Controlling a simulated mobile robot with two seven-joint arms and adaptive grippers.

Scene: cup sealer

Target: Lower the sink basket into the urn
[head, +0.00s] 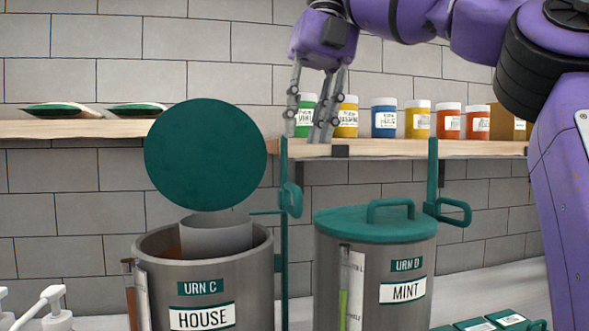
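Urn C (215,273), a grey drum labelled HOUSE, stands left of centre. Its round green lid (205,155) is raised above the mouth. A pale grey cylinder (216,238), possibly the sink basket, sits inside the urn with its top showing above the rim; its lower part is hidden. Urn D (375,275), labelled MINT, stands to the right with its green lid (372,224) shut. My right gripper (311,131) hangs fingers down near the shelf, above and right of urn C. Its fingers are spread and hold nothing visible. My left gripper is out of view.
A wooden shelf (400,148) on the brick wall carries several labelled jars (384,118) behind my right gripper and packets (57,110) at left. Green lid posts (283,218) rise beside the urns. White pump tops (50,305) and green boxes (505,317) are at the bottom.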

